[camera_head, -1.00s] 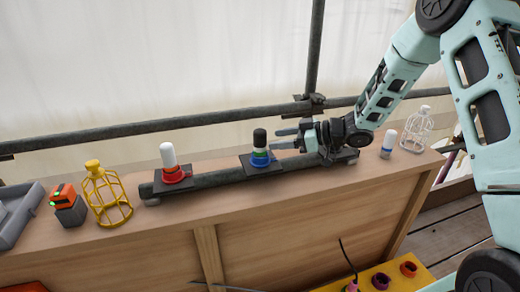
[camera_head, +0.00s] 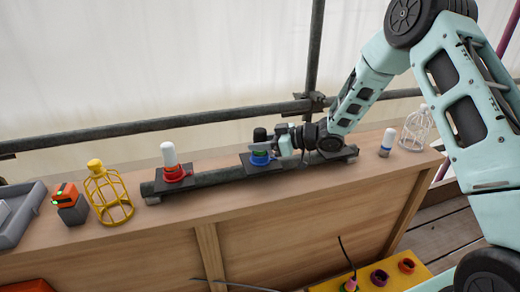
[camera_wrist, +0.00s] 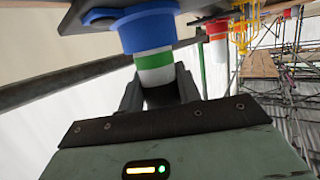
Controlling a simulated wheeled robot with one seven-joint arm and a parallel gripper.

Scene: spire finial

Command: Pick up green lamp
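The green lamp (camera_wrist: 152,60) has a green band between white parts and stands upright in a blue collar (camera_wrist: 120,15) on a dark plate. In the head view, the lamp (camera_head: 260,136) shows its black top above the blue collar, partly covered by my gripper. My gripper (camera_head: 284,143) reaches in from the right at the lamp's height. In the wrist view, my gripper (camera_wrist: 160,82) has one finger on each side of the lamp's upper part. The fingers look open, with the lamp between them; whether they touch it is hard to tell.
A red-based lamp with a white top (camera_head: 168,157) stands left on the same dark rail (camera_head: 215,178). A yellow cage (camera_head: 108,195), an orange-and-grey device (camera_head: 70,204) and a grey tray (camera_head: 22,225) are farther left.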

